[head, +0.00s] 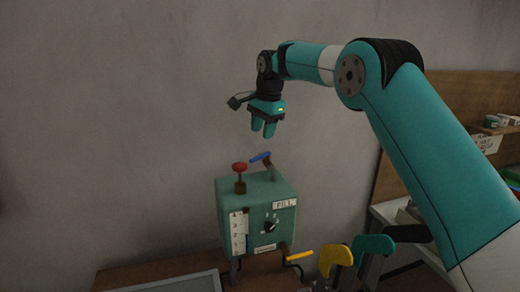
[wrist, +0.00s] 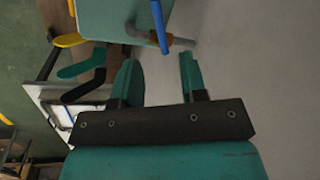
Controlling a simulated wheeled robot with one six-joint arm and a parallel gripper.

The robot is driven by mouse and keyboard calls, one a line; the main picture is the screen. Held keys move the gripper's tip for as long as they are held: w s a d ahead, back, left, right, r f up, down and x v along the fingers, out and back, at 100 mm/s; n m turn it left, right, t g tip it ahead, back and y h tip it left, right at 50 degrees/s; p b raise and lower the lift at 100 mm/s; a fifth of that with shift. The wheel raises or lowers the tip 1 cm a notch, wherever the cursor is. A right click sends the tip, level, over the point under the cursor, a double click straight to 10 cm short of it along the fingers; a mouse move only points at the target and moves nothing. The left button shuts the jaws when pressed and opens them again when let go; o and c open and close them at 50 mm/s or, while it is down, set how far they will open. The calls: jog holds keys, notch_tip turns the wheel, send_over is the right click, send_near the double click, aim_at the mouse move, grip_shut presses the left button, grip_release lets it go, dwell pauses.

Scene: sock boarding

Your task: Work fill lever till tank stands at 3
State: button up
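A teal box (head: 268,222) carries a FILL label (head: 284,204) on its front. A blue-handled lever (head: 260,157) rises from its top at the right, close to that label; it also shows in the wrist view (wrist: 159,25). A white numbered gauge (head: 238,232) is on the box's left face; I cannot read the level.
A yellow handle (head: 299,255) sticks out low at the box's right. Larger yellow (head: 335,257) and teal (head: 373,245) handles stand further right. A grey tray-like panel (head: 180,282) lies at the front left. The wall is behind; the air left of the box is clear.

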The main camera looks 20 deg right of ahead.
notch_tip(320, 180, up, 9)
jog(key=s+p, duration=0.1)
jog(key=p, duration=0.2)
jog(key=shift+s+d, duration=0.3)
jog(key=shift+d, duration=0.1)
dwell(6.9)
